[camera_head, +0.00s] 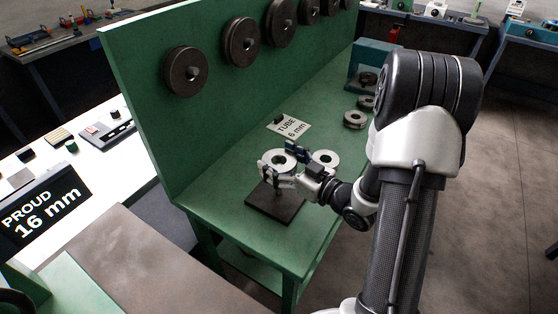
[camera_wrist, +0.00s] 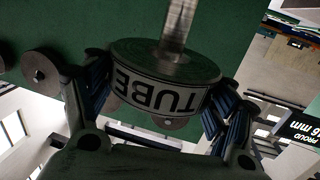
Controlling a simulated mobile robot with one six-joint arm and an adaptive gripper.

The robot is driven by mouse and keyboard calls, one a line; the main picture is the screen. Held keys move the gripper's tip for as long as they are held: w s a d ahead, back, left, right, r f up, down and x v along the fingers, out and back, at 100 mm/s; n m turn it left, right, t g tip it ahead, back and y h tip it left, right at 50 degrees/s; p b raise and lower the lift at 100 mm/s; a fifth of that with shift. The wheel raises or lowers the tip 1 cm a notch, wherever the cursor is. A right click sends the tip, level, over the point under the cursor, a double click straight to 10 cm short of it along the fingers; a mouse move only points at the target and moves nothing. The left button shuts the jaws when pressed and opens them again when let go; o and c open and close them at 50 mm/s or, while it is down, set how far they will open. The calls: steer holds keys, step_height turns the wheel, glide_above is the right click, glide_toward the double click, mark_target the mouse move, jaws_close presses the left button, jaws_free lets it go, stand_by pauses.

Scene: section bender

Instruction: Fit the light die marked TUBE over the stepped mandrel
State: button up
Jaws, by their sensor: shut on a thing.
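My gripper (camera_head: 283,164) is shut on a light ring-shaped die (camera_head: 270,156). In the wrist view the fingers (camera_wrist: 158,100) hold the die (camera_wrist: 135,72) from both sides, and its label TUBE reads upside down. In the head view the die is held level above the dark square base (camera_head: 265,204) near the bench end. A shiny steel shaft, the mandrel (camera_wrist: 176,22), meets the die's face in the wrist view. I cannot tell whether it is in the bore. In the head view the fingers and die hide most of the mandrel.
A second light die (camera_head: 334,155) lies just right of my gripper. A TUBE 6 mm card (camera_head: 288,127) lies behind on the green bench (camera_head: 225,178). Dark round dies (camera_head: 184,71) hang on the green backboard (camera_head: 140,65). More rings (camera_head: 354,120) lie toward the far end.

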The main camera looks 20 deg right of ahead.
steer(key=shift+r+p, duration=0.8)
steer(key=shift+r, duration=0.45)
steer(key=shift+b, duration=0.4)
stand_by(0.9)
steer(key=shift+f, duration=0.2)
steer(key=shift+f+b, duration=0.3)
steer(key=shift+b, duration=0.15)
steer(key=shift+f+b, duration=2)
steer(key=shift+f, duration=0.25)
steer(key=shift+f+b, duration=0.45)
steer(key=shift+f, duration=1.35)
steer(key=o, duration=1.5)
steer(key=shift+c, duration=0.2)
steer(key=shift+f, duration=0.1)
steer(key=shift+s, duration=0.15)
